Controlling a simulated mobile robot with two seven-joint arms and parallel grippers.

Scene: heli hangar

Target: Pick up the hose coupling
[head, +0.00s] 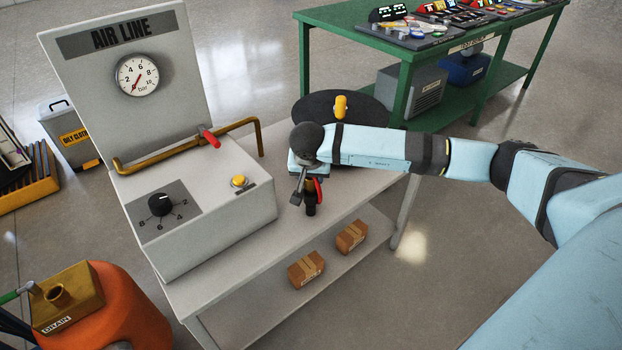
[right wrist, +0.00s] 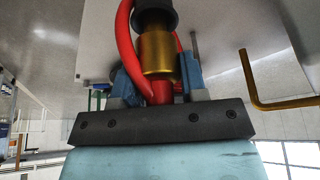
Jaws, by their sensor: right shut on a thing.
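The hose coupling (right wrist: 158,52) shows in the right wrist view as a brass body with a black collar and a red end, with red hose curving beside it. My right gripper (right wrist: 158,80) is shut on it, one blue-grey finger on each side. In the head view my right gripper (head: 308,188) is over the right part of the grey bench, and the coupling's dark end (head: 311,209) points down below it. A bit of red shows beside the fingers. I cannot tell whether the coupling touches the bench. My left gripper is not in view.
The air line panel (head: 185,70) with gauge, brass pipe (head: 185,150) and knob box (head: 215,225) stands left on the bench (head: 250,255). A black disc (head: 318,104) is behind my wrist. Cartons (head: 306,269) lie on the lower shelf. A green table (head: 420,62) stands behind.

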